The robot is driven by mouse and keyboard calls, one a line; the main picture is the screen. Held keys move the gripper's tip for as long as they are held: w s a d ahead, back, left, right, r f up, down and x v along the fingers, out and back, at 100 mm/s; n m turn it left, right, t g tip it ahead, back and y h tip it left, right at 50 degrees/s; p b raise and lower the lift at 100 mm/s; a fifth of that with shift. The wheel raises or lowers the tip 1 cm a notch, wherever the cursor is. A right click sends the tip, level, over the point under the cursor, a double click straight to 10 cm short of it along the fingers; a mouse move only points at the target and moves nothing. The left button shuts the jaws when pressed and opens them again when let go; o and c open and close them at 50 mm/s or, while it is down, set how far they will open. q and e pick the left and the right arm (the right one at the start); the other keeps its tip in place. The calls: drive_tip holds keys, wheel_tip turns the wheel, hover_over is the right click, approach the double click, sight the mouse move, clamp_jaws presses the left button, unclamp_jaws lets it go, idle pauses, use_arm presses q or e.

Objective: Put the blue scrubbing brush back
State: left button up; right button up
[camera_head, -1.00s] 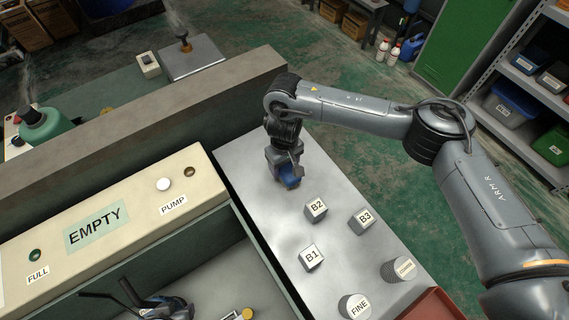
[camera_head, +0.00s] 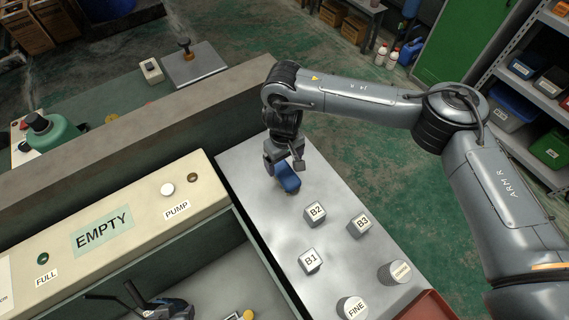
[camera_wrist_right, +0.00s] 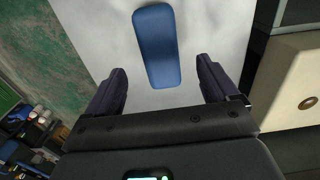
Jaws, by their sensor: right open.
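The blue scrubbing brush (camera_head: 288,181) lies on the grey metal bench top (camera_head: 245,165), near its far end, behind the B2 block. It shows in the right wrist view as a long, rounded blue block (camera_wrist_right: 158,48). My right gripper (camera_head: 284,162) is just over the brush and partly covers it in the head view. In the right wrist view the two dark fingers (camera_wrist_right: 162,82) are spread apart, with the brush beyond their tips in the gap's direction and apart from both.
Blocks B1 (camera_head: 311,261), B2 (camera_head: 315,213) and B3 (camera_head: 359,224) stand near the brush. The FINE (camera_head: 353,307) and second (camera_head: 393,273) cylinders and a red tray (camera_head: 430,306) are at the near end. The beige EMPTY panel (camera_head: 140,215) borders the bench on the left.

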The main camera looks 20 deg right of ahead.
sight(284, 171)
wheel_tip(284, 171, up, 6)
drive_tip(key=shift+f+p, duration=0.1)
drive_tip(key=shift+p, duration=0.7)
